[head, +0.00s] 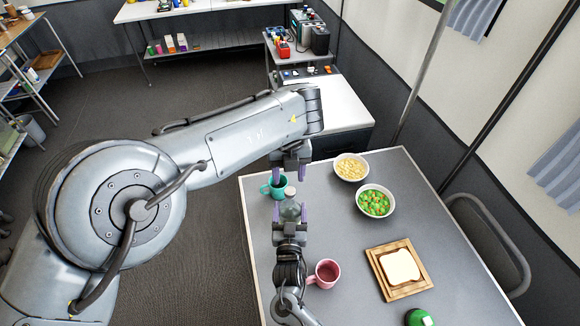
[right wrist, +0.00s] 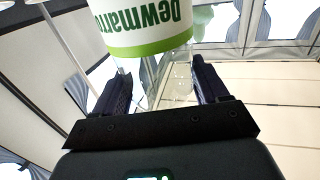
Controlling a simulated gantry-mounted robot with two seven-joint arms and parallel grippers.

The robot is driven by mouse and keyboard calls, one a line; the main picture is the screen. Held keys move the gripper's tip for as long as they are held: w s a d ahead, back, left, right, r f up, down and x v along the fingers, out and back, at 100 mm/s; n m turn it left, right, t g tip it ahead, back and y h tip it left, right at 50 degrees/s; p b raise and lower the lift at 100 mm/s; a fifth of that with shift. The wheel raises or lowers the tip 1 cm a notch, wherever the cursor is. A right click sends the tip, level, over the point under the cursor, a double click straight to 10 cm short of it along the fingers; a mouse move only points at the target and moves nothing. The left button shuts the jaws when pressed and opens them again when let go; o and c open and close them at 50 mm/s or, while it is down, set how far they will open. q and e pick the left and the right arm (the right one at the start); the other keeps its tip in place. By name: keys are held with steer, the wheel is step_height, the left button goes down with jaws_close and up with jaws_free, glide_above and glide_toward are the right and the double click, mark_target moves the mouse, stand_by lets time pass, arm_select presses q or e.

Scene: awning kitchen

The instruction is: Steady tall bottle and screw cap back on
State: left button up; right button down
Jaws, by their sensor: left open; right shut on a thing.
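The tall bottle (head: 290,210) stands near the left side of the table, its body clear and greenish. A pale round top (head: 290,191) shows at its upper end; I cannot tell whether this is the cap or the bare mouth. My right gripper (head: 290,214) is shut on the bottle from the near side. In the right wrist view the bottle's white and green label (right wrist: 140,28) appears upside down, with the clear body between the fingers (right wrist: 168,82). My left gripper (head: 290,174) is open, fingers pointing down, just beyond the bottle's top in the picture.
A teal mug (head: 267,189) is close to the left gripper and bottle. A pink mug (head: 327,273) stands near the right arm. Two food bowls (head: 351,180) (head: 392,209), bread on a wooden board (head: 430,283) and a green item (head: 417,318) occupy the right side. The table's centre is clear.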

mark_target(290, 191)
arm_select(q)
steer(key=n, duration=0.5)
steer(key=shift+r, duration=0.35)
steer(key=shift+r+n, duration=0.1)
steer(key=shift+n, duration=0.2)
steer(key=shift+w+d+r, duration=0.15)
steer(key=shift+d+r, duration=0.05)
steer(key=shift+r, duration=0.15)
steer(key=shift+f, duration=4.05)
